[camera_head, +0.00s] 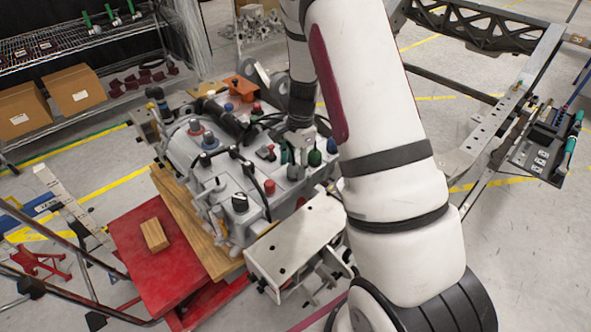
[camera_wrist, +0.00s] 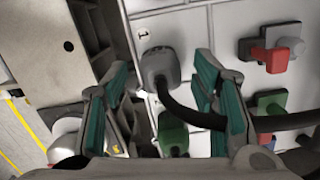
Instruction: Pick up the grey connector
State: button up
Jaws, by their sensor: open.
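The grey connector (camera_wrist: 160,66) shows in the wrist view on the white panel, with a black cable (camera_wrist: 192,116) running from it to the lower right. My gripper (camera_wrist: 162,78) is open, with one teal-padded finger on either side of the connector in the picture. I cannot tell how deep the fingers reach or whether they touch it. In the head view my gripper (camera_head: 298,150) is small and points down over the right part of the chassis unit (camera_head: 175,150). I cannot pick out the grey connector there.
In the wrist view a green connector (camera_wrist: 173,134) sits just below, and red-and-grey (camera_wrist: 272,52) and green (camera_wrist: 268,102) parts are at right. A grey bracket (camera_wrist: 70,45) is at left. In the head view a red cart (camera_head: 150,275) bears a wooden block (camera_head: 154,235).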

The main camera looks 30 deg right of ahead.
jog(key=shift+f, duration=0.75)
jog(key=c, duration=1.2)
jog(key=shift+r, duration=0.15)
jog(key=shift+w+r, duration=0.1)
jog(key=shift+r, duration=0.4)
notch_tip(320, 180, up, 2)
jog(key=shift+b, duration=0.4)
jog(key=s, duration=0.5)
jog(key=s+d+r, duration=0.1)
jog(key=s, duration=0.4)
jog(key=s+d+b, duration=0.1)
jog(key=s, duration=0.5)
jog(key=shift+d+r, duration=0.15)
jog(key=shift+r, duration=0.2)
